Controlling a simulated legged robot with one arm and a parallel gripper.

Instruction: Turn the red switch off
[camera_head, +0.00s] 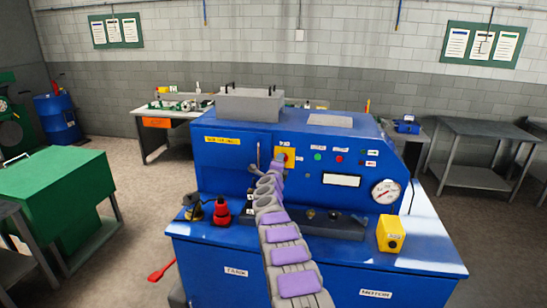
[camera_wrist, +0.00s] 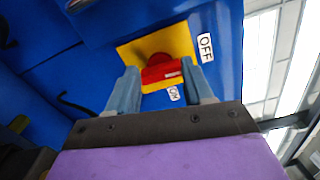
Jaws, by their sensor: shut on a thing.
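The red switch (camera_wrist: 158,68) sits on a yellow plate (camera_wrist: 183,38) on the machine's blue front panel. In the head view, my gripper (camera_head: 277,167) reaches up to the yellow plate (camera_head: 292,153) and hides part of the switch. I cannot tell for sure which label the handle points to.
The blue machine (camera_head: 235,170) has green and red buttons, a display (camera_head: 341,180) and a round gauge (camera_head: 385,191) right of the switch. A red bottle (camera_head: 222,212) and a yellow box (camera_head: 391,234) stand on its front ledge. A green cabinet (camera_head: 60,185) is at the left.

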